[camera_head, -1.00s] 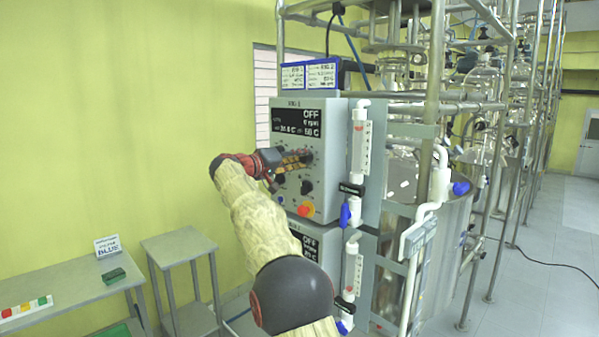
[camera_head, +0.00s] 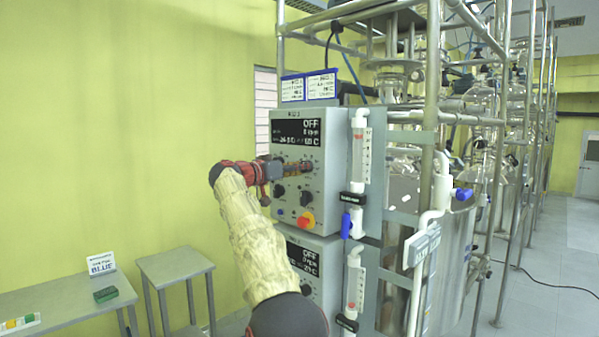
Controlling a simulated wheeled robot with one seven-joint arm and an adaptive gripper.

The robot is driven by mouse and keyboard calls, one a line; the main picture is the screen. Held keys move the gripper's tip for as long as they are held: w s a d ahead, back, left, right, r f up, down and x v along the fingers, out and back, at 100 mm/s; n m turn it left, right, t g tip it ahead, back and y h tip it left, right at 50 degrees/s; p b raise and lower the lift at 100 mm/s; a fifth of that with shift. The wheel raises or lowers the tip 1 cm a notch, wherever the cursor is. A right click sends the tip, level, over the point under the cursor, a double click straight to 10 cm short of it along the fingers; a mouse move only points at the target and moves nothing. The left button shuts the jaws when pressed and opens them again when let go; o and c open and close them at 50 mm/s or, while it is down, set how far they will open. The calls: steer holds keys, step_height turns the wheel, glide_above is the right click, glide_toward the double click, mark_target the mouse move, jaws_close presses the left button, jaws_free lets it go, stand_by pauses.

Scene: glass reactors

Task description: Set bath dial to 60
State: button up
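The upper control box (camera_head: 325,200) is a grey panel with a black display (camera_head: 297,133) at its top. The display reads OFF, with small numbers below, the right one looking like 60 C, though blurred. A dark dial (camera_head: 307,167) sits at the right under the display. My gripper (camera_head: 300,167) is at the panel from the left, its fingertips at this dial. Whether the fingers are closed on the dial is too small to tell. Two more dark knobs (camera_head: 305,199) and a red-and-yellow button (camera_head: 306,220) are lower on the panel.
A second control box (camera_head: 303,262) is below. A flow tube (camera_head: 361,160) with a blue valve handle (camera_head: 346,226) stands right of the panel. Metal frame posts and glass reactors fill the right. A small grey table (camera_head: 175,264) and a bench (camera_head: 60,303) stand left.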

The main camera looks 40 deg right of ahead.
steer(key=shift+f, duration=0.3)
steer(key=o, duration=1.2)
steer(key=shift+r, duration=0.2)
steer(key=shift+c, duration=0.2)
steer(key=s+a, duration=0.1)
steer(key=a, duration=1.1)
steer(key=shift+s, duration=0.2)
steer(key=shift+r, duration=0.1)
